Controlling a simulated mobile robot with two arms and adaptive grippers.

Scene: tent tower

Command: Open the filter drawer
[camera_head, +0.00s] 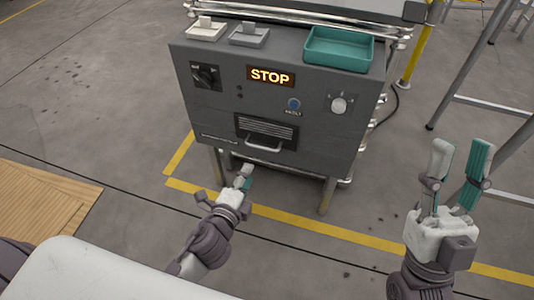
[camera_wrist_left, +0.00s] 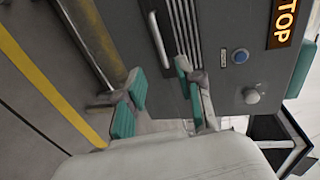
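The filter drawer (camera_head: 266,128) is a dark slatted panel low on the front of the grey machine, and it looks flush with that front. Its pale bar handle (camera_head: 263,149) runs along the lower edge. In the left wrist view the handle (camera_wrist_left: 159,40) lies beyond the fingertips, near the slats. My left gripper (camera_head: 244,176) is just below and left of the handle, apart from it. In the left wrist view the teal-padded fingers (camera_wrist_left: 160,95) stand apart with nothing between them. My right gripper (camera_head: 460,162) is open and empty at the right, away from the machine.
The machine (camera_head: 215,120) carries a lit STOP display (camera_head: 271,76), a black switch (camera_head: 206,75), a blue button (camera_head: 294,104) and a round knob (camera_head: 339,105). A teal tray (camera_head: 338,62) sits on top. Metal legs (camera_head: 327,195) stand beneath. The floor in front is clear.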

